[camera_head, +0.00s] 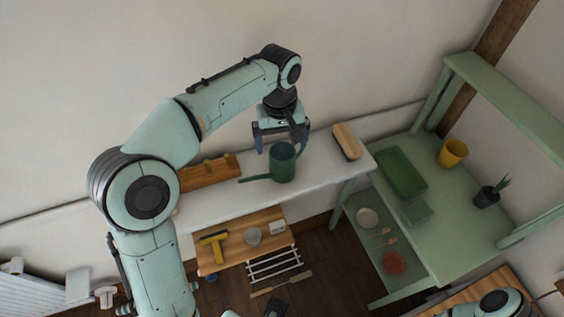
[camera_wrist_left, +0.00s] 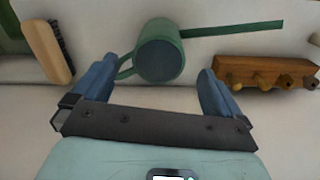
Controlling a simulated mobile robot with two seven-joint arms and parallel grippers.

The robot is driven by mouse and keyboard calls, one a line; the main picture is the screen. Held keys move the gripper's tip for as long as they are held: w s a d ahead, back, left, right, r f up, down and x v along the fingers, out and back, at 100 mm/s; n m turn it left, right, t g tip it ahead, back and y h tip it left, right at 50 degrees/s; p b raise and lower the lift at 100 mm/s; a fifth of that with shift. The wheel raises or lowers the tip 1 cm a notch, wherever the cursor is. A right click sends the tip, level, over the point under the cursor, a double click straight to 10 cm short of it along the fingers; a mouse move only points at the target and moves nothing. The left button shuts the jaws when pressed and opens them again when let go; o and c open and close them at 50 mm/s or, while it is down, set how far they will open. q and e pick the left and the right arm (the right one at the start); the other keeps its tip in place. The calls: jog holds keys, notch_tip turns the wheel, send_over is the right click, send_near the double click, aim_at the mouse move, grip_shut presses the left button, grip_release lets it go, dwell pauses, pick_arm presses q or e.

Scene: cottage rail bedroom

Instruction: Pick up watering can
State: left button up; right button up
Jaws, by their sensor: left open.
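The dark green watering can (camera_head: 283,164) stands upright on the white shelf, with its spout pointing left in the head view. In the left wrist view the watering can (camera_wrist_left: 160,52) lies just ahead of the fingertips, its handle by the left-hand finger and its spout to the right. My left gripper (camera_head: 278,142) is open with blue fingers, above and just behind the can. In the wrist view the open left gripper (camera_wrist_left: 155,75) has nothing held between its fingers.
On the white shelf (camera_head: 215,205), a wooden peg rack (camera_head: 208,173) is left of the can and a brush (camera_head: 346,141) right of it. A lower wooden shelf (camera_head: 208,262) holds small items. A green stand (camera_head: 440,222) with a yellow pot (camera_head: 452,153) is at right.

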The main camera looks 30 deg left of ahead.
aim_at(283, 161)
pick_arm(q)
notch_tip(283, 161, down, 3)
jog(key=shift+w+r, duration=0.1)
notch_tip(283, 161, down, 5)
jog(key=shift+d+f+b, duration=0.1)
jog(key=shift+d+b, duration=0.05)
jog(key=shift+b, duration=0.5)
jog(key=c, duration=1.4)
jog(key=shift+o, duration=0.2)
